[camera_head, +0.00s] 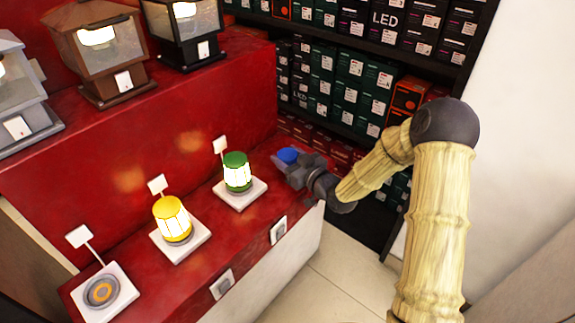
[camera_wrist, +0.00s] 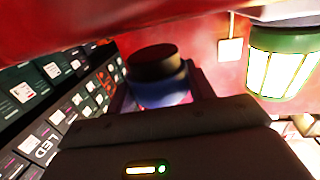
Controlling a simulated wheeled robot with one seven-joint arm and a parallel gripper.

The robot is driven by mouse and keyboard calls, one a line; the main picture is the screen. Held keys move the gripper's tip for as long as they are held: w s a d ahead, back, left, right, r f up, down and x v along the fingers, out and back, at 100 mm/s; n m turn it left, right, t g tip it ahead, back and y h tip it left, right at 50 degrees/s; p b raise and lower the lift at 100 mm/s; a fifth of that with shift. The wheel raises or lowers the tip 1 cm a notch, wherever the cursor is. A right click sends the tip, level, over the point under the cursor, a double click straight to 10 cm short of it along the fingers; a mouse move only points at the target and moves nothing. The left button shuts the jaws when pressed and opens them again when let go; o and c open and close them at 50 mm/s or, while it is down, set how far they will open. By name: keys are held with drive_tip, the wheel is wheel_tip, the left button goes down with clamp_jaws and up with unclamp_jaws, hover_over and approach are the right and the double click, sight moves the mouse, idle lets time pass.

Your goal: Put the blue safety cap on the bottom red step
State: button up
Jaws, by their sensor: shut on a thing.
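The blue safety cap (camera_head: 288,155) is at the tip of my gripper (camera_head: 292,167), near the right end of the bottom red step (camera_head: 262,206). In the wrist view the cap (camera_wrist: 160,88) shows as a blue band with a dark round top, in front of my gripper's dark body. My gripper is shut on the cap; its fingers are mostly hidden in the wrist view. Whether the cap touches the step, I cannot tell. The green lantern (camera_head: 237,172) stands on a white base just left of the cap, and also shows in the wrist view (camera_wrist: 280,62).
A yellow lantern (camera_head: 172,220) and a grey-orange disc (camera_head: 101,291) on white bases stand further left on the step. Larger lamps (camera_head: 105,50) stand on the upper step. Shelves of boxed bulbs (camera_head: 345,85) are behind at the right. Open floor (camera_head: 335,285) lies in front.

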drive_tip(key=shift+f+b, duration=0.4)
drive_tip(key=shift+f, duration=0.95)
drive_tip(key=shift+f, duration=0.1)
drive_tip(key=o, duration=1)
drive_tip(key=shift+w, duration=0.15)
drive_tip(key=shift+c, duration=0.2)
drive_tip(key=shift+s+a, duration=0.2)
drive_tip(key=shift+d, duration=0.25)
drive_tip(key=shift+s+d, duration=0.15)
drive_tip(key=shift+d, duration=0.1)
drive_tip(key=p+v, duration=0.3)
drive_tip(key=v, duration=0.8)
drive_tip(key=shift+p, duration=0.4)
drive_tip(key=shift+s, duration=0.15)
